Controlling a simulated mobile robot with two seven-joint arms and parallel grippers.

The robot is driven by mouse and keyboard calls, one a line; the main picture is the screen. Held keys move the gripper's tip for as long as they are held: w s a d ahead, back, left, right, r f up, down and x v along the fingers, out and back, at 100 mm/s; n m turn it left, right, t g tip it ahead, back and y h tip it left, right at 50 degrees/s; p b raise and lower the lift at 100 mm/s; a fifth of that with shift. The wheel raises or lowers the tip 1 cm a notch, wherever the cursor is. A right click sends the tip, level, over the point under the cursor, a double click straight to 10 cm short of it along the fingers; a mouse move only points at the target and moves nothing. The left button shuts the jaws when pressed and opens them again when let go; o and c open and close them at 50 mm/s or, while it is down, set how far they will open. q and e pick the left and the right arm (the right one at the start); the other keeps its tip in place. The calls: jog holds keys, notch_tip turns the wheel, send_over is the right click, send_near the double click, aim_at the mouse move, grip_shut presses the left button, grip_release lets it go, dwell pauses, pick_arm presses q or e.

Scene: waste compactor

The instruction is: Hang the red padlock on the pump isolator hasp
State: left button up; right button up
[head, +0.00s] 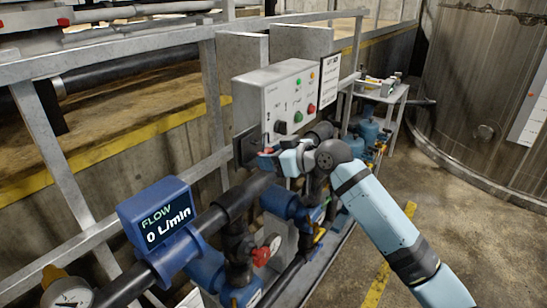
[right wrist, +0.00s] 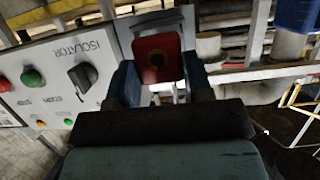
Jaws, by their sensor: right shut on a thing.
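The red padlock (right wrist: 157,60) is between the fingers of my right gripper (right wrist: 160,82), which is shut on it; a keyhole-like dark spot shows on its face. In the head view only a small bit of red shows at the tips of my right gripper (head: 270,152). A dark hasp bracket (head: 246,146) is on the left side of the grey control box (head: 268,90), right by the gripper. In the wrist view a dark piece (right wrist: 158,20) meets the padlock's top edge. I cannot tell whether the shackle is through the hasp. My left gripper is not in view.
The box carries a black isolator knob (right wrist: 84,76) and green and red buttons beside the gripper. Pipes, valves and a blue flow meter (head: 158,222) stand below and left. A grey railing (head: 215,110) runs behind. Open floor (head: 450,220) lies right.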

jog(key=shift+w+a, duration=0.6)
jog(key=shift+a, duration=0.2)
jog(key=shift+w+a, duration=0.55)
jog(key=shift+a, duration=0.25)
dwell(0.3)
jog(key=shift+f, duration=0.2)
dwell(0.5)
jog(key=o, duration=0.9)
jog(key=shift+c, duration=0.3)
jog(key=shift+s+d+r, duration=0.25)
jog(key=shift+d, duration=0.15)
jog(key=p+v, duration=0.2)
jog(key=v, duration=0.4)
jog(key=shift+p, duration=0.4)
